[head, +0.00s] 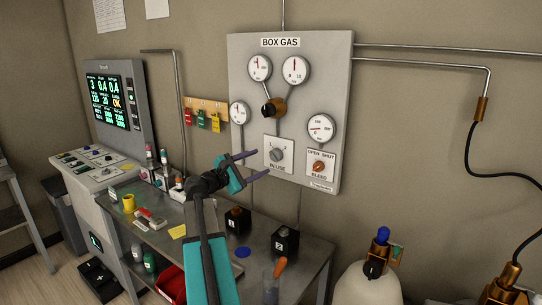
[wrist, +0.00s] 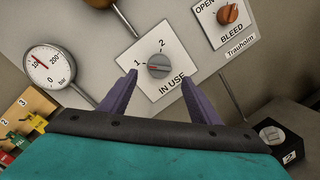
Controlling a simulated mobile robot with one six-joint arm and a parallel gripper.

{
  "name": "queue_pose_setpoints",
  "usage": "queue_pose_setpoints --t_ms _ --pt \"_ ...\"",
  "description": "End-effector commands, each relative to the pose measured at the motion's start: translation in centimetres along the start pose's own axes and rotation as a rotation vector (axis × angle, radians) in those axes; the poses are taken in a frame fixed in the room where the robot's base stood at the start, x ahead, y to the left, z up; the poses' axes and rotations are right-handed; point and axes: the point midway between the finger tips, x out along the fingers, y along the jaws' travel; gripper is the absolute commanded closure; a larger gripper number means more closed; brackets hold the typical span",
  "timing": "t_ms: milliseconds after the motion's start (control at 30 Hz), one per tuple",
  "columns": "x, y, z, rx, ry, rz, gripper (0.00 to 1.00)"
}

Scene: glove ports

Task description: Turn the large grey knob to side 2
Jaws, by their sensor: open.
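The large grey knob (head: 276,155) sits on the white IN USE plate (head: 289,146) low on the BOX GAS panel. The knob looks apart from both fingers.
The orange BLEED knob (head: 318,166) is right of the grey knob. A black-and-brass valve (head: 273,108) and several gauges are above. Coloured tags (head: 202,117) hang at the left. Below is a bench (head: 318,249) with black boxes numbered 1 and 2.

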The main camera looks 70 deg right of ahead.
Motion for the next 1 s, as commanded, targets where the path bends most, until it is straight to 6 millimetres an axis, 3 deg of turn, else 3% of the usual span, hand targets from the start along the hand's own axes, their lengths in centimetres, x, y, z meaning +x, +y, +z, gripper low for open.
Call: queue_pose_setpoints --t_ms 300,500,933,1000 --pt "4.7 0.2 0.1 0.0 -0.001 -0.001 0.43" --pt "6.6 0.1 0.1 -0.001 -0.001 -0.001 0.43" --pt "7.2 0.0 0.0 0.0 0.0 0.001 0.43" --pt "7.2 0.0 0.0 0.0 0.0 0.001 0.52"
